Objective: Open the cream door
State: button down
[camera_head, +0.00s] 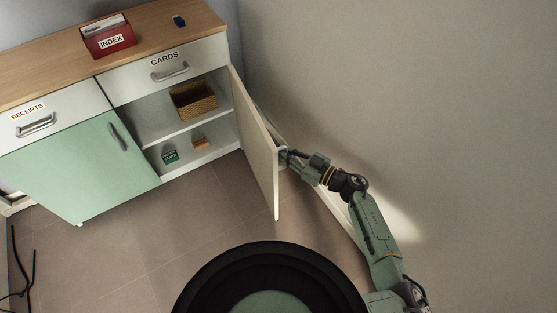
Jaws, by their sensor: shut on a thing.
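The cream door (258,147) of the low cabinet stands swung well out from the front, hinged at the cabinet's right side. Its inner face shows, and the compartment behind it is open to view. My gripper (286,157) is at the door's free edge, on the right, outer side. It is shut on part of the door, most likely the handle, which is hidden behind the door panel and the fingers.
A green door (80,168) beside the compartment is shut. A red index box (108,38) stands on top. A wall is close on the right; the floor in front of the cabinet is clear.

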jog(key=shift+w+d, duration=0.1)
dwell(0.3)
jog(key=c, duration=1.7)
grip_release()
jog(key=shift+o, duration=0.2)
jog(key=v, duration=1.2)
